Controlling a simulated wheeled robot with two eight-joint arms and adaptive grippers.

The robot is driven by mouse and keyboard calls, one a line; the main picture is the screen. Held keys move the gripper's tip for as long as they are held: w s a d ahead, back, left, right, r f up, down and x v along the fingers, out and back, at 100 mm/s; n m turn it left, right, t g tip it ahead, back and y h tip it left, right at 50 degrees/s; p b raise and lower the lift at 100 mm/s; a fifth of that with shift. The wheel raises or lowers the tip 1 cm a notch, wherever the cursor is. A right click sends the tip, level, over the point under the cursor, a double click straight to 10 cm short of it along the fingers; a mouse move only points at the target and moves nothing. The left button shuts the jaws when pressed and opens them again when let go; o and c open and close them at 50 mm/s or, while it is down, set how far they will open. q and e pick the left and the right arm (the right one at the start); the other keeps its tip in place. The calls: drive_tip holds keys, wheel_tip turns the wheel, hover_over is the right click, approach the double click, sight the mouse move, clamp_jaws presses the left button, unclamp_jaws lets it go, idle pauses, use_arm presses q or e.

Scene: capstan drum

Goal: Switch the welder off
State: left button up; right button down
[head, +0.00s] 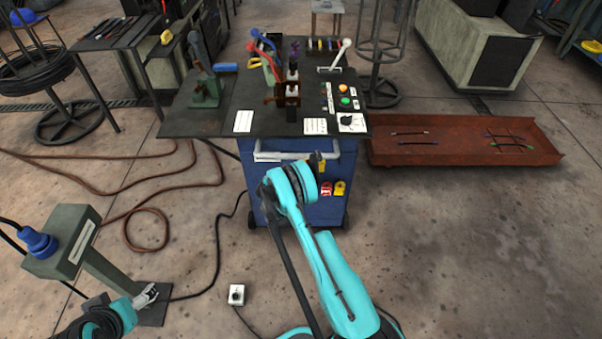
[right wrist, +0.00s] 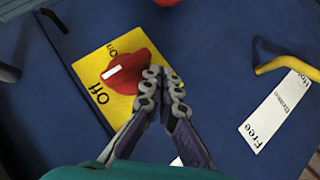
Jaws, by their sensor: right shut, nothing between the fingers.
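In the right wrist view a red rotary knob (right wrist: 128,73) sits on a yellow plate (right wrist: 92,65) lettered "On" and "Off". The knob's white mark points to the plate's left side; I cannot tell firmly which word it lines up with. My right gripper (right wrist: 163,85) is shut and empty, its tips beside or against the knob's right end; contact is unclear.
A yellow handle (right wrist: 287,64) and a "Free/Hold Brake" label (right wrist: 275,110) are right of the knob. A grab rail (head: 300,148) crosses the cabinet's front. A grey pedestal (head: 70,240) stands left; cables lie on the floor. A rusty tray (head: 450,155) lies right.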

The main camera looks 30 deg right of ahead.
drive_tip(key=shift+s+d+f, duration=0.15)
drive_tip(key=shift+d+f, duration=0.05)
drive_tip(key=shift+f, duration=0.25)
idle(0.3)
drive_tip(key=shift+r, duration=0.15)
